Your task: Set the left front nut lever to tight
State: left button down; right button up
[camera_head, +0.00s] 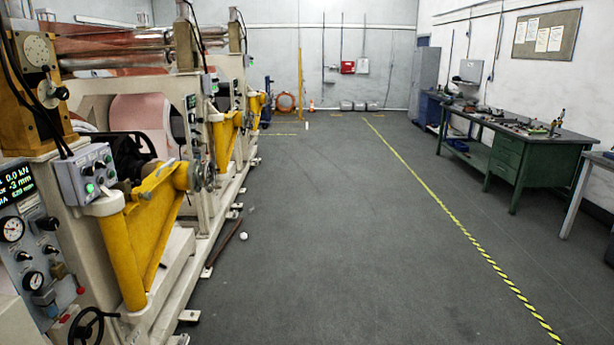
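Neither of my grippers is in view. The copper foil machine (165,268) stands along the left side. I cannot tell which part, if any, is the left front nut lever. Its near end has a gauge panel (28,255) with dials, small levers and a green digital display. A grey control box (86,175) with green lights sits above a yellow swing arm (135,245). A black handwheel (88,326) is at the lower left, partly cut off by the picture edge. A roll of copper foil (143,118) shows inside the frame.
A white ball (243,236) and a brown bar (224,246) lie on the floor beside the machine. The grey floor (320,220) is clear to the yellow-black line (448,218). A green workbench (515,150) with tools stands at the right.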

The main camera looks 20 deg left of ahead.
aim_at(45, 68)
jog(key=k+u, duration=0.1)
jog(key=u, duration=0.3)
jog(key=k+u, duration=0.1)
jog(key=u, duration=0.3)
jog(key=k+j+u, duration=0.1)
jog(key=u, duration=0.3)
jog(key=j+u, duration=0.15)
jog(key=u, duration=0.25)
jog(key=i+l, duration=0.3)
jog(key=i+l+u, duration=0.1)
jog(key=i+l, duration=0.2)
jog(key=l, duration=0.15)
jog(key=i+l, duration=0.3)
jog(key=i+l+u, duration=0.1)
jog(key=i+l, duration=0.2)
jog(key=l, duration=0.2)
jog(key=i+l, duration=0.3)
jog(key=l, duration=0.15)
jog(key=i+l+u, duration=0.1)
jog(key=i+l, duration=0.15)
jog(key=l, duration=0.15)
jog(key=i+l, duration=0.3)
jog(key=l, duration=0.15)
